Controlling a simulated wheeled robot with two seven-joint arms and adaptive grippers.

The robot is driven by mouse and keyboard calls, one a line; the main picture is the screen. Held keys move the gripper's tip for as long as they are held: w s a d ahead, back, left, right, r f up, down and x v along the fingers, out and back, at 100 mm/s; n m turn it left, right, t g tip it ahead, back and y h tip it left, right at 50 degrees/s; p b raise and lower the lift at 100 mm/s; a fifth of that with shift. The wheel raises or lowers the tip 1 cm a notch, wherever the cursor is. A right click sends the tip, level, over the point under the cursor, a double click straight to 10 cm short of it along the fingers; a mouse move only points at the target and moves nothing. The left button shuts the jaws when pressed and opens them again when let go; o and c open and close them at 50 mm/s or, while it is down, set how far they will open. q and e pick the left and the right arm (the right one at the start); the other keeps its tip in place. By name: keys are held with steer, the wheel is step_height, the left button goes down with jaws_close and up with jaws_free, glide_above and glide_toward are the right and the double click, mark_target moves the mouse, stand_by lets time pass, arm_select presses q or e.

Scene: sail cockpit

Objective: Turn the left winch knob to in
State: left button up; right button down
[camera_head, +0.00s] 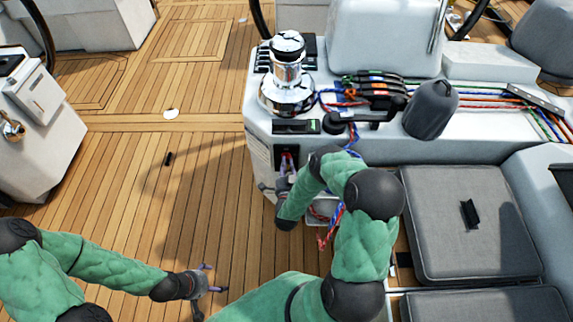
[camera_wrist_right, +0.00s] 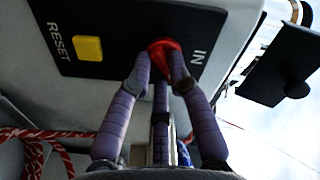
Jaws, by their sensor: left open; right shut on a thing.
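The winch knob (camera_wrist_right: 164,46) is red and sits on a black panel (camera_wrist_right: 120,25) in the right wrist view. The panel has the label IN to the right of the knob, and RESET beside a yellow button (camera_wrist_right: 88,48). My right gripper (camera_wrist_right: 163,62) is shut on the red knob, one finger on each side. My left gripper (camera_head: 214,278) is open and empty above the deck at the lower left.
A chrome winch (camera_head: 287,75) stands on the white console (camera_head: 257,110) above the panel. Coloured ropes (camera_head: 490,97) run along its top, beside a grey bag (camera_head: 431,108). Grey cushions (camera_head: 455,230) lie at right. The wooden deck (camera_head: 190,170) at left is mostly clear.

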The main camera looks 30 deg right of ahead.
steer(key=shift+s+n+b, duration=0.1)
steer(key=shift+n+b, duration=0.2)
steer(key=shift+n, duration=4.7)
steer(key=c, duration=1.1)
jaws_free()
steer(key=shift+r, duration=0.1)
steer(key=shift+c, duration=0.2)
steer(key=v, duration=1.2)
steer(key=shift+d, duration=0.1)
